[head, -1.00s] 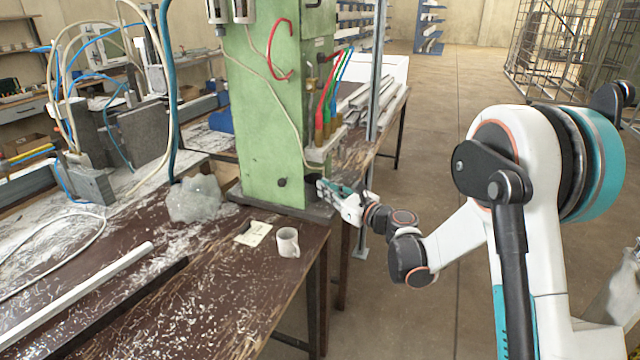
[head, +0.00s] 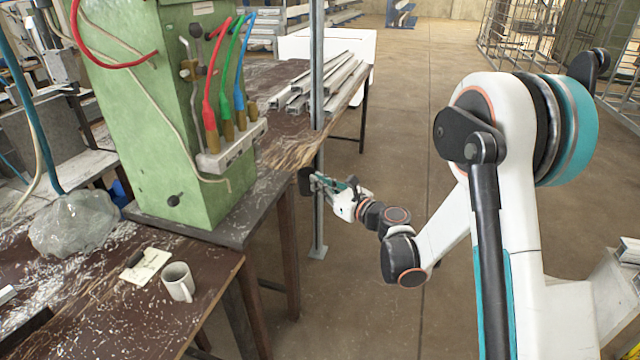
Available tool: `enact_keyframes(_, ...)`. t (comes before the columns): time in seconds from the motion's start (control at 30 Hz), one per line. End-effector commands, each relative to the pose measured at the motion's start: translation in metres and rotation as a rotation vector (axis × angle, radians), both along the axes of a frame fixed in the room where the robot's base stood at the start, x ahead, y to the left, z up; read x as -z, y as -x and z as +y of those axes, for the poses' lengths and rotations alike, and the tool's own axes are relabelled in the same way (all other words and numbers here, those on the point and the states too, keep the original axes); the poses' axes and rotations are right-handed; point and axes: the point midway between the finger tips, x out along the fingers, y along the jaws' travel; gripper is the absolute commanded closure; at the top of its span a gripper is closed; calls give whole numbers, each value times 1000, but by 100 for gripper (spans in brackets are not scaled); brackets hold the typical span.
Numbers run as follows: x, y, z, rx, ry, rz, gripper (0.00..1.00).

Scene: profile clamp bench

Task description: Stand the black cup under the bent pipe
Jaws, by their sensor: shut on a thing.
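The black cup (head: 305,182) is a small dark shape at the tips of my gripper (head: 319,181). My gripper is shut on it and holds it in the air just right of the green machine's bench edge, by the grey post. The fingers hide part of the cup. A short grey pipe with a bend (head: 194,38) shows on the front of the green machine (head: 150,120), above brass fittings; I cannot tell for sure that this is the bent pipe. The cup is to the right of it and lower in the picture.
A white mug (head: 178,283) and a paper note (head: 146,266) with a small dark object lie on the near bench. A plastic bag (head: 72,225) sits left of the machine. A grey post (head: 317,100) stands by the gripper. Metal profiles (head: 325,92) lie behind.

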Motion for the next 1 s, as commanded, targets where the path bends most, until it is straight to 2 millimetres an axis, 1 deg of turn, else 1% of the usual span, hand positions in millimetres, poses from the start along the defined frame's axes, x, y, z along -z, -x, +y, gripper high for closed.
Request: enact_keyframes(1.0, 16, -24, 67, -2, 0, 0, 100)
